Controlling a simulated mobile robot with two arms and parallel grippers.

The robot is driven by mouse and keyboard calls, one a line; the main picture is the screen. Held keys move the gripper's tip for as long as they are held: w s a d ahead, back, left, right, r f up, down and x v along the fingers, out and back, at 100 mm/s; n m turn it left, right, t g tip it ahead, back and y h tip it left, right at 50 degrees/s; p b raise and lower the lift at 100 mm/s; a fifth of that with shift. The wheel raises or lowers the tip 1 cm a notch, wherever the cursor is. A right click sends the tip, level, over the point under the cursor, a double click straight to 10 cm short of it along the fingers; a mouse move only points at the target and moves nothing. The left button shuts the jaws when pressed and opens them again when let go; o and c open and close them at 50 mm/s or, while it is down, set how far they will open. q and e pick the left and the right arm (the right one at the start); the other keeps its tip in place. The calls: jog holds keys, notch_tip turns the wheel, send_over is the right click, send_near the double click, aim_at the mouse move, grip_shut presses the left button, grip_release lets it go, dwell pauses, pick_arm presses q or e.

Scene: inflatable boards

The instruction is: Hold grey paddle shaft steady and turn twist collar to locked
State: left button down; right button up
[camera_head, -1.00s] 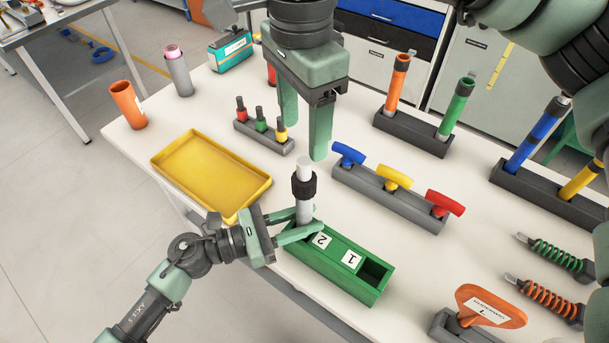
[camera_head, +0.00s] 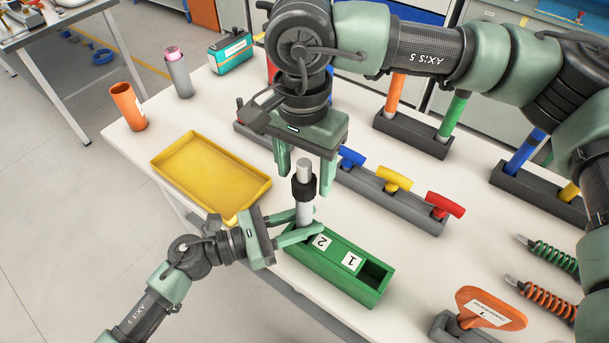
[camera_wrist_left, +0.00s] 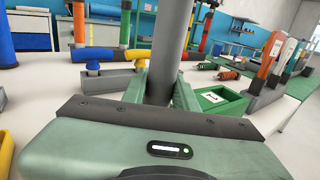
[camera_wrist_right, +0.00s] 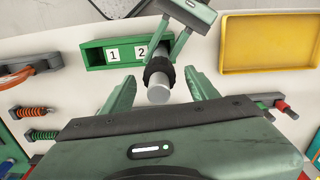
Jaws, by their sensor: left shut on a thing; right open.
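The grey paddle shaft (camera_head: 305,209) stands upright in the green box (camera_head: 338,273), at its left end beside the label 2. The black twist collar (camera_head: 303,188) is around the shaft near its top, with a light grey end above it. My left gripper (camera_head: 304,226) is shut on the shaft below the collar; the shaft also rises between its fingers in the left wrist view (camera_wrist_left: 168,50). My right gripper (camera_head: 305,170) is open and points down, its fingers on either side of the shaft's top. In the right wrist view the collar (camera_wrist_right: 159,72) lies between and beyond the fingertips, apart from them.
A yellow tray (camera_head: 210,175) lies left of the shaft. A grey rack with blue, yellow and red handles (camera_head: 393,205) stands close behind on the right. An orange cup (camera_head: 127,105) and a grey cup (camera_head: 178,75) stand at the table's far left.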

jog(key=shift+f, duration=0.95)
jog(key=shift+c, duration=0.2)
grip_shut()
